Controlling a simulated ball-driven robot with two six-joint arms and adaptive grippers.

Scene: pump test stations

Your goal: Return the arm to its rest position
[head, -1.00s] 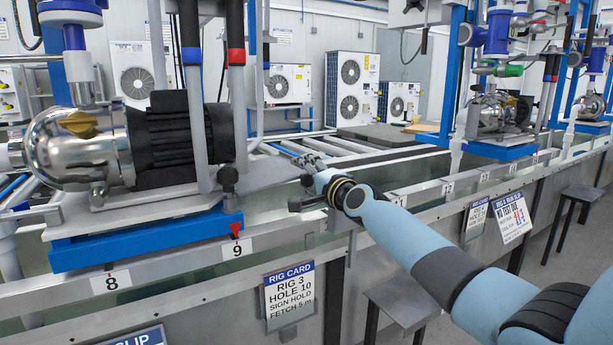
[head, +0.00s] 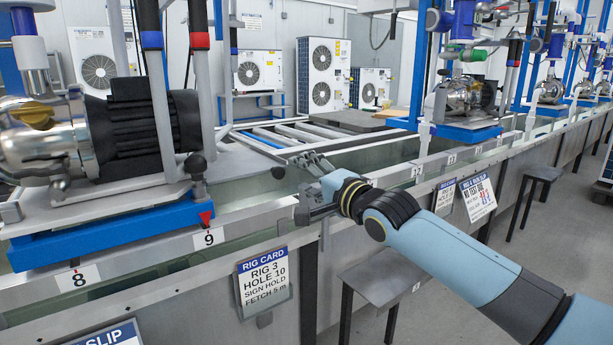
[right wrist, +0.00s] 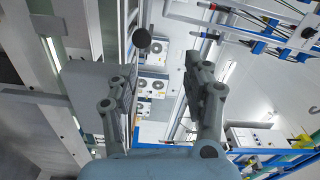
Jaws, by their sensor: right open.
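My right arm, light blue with dark joints, reaches in from the lower right in the head view. My right gripper (head: 312,165) is at its end, over the trough beside the pump rig's blue base. The gripper also shows in the right wrist view (right wrist: 164,90), with its two grey fingers spread apart and nothing between them. In the head view the fingers look apart from the pump rig (head: 120,135). My left gripper is not in view.
The long metal trough (head: 235,232) runs across, with number tags 8 and 9. A rig card (head: 265,284) hangs on its front. A small grey stool (head: 380,277) stands below my right arm. More pump rigs (head: 465,100) stand further right. The floor at right is partly clear.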

